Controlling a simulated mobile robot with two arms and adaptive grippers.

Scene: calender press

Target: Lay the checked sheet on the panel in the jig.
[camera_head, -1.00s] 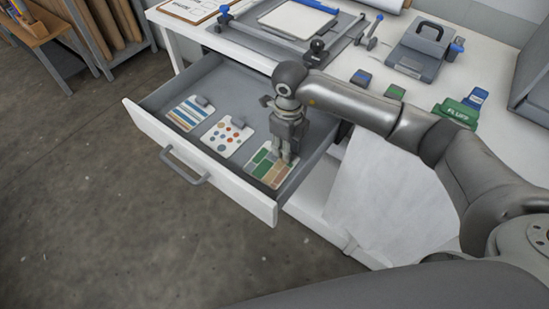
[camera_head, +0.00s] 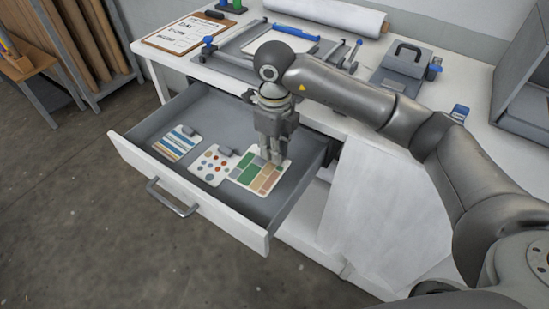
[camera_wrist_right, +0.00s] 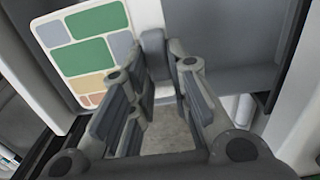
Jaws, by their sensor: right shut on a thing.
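The checked sheet (camera_head: 262,174), with green, tan and grey blocks on white, is at the right end of the open drawer. My right gripper (camera_head: 270,157) is shut on its grey tab. In the right wrist view the sheet (camera_wrist_right: 88,50) shows at upper left, with the tab (camera_wrist_right: 153,45) between the fingers. The sheet's left edge overlaps the dotted sheet in the head view, and it seems slightly raised. The jig (camera_head: 226,65) is on the table behind the gripper. The pale panel (camera_head: 259,42) in it is partly hidden by my wrist. My left gripper is not in view.
A striped sheet (camera_head: 177,143) and a dotted sheet (camera_head: 211,166) lie in the drawer (camera_head: 199,203). A clipboard (camera_head: 183,35) lies left of the jig. A white roll (camera_head: 335,14) lies behind it, and a grey handled case (camera_head: 400,69) stands right.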

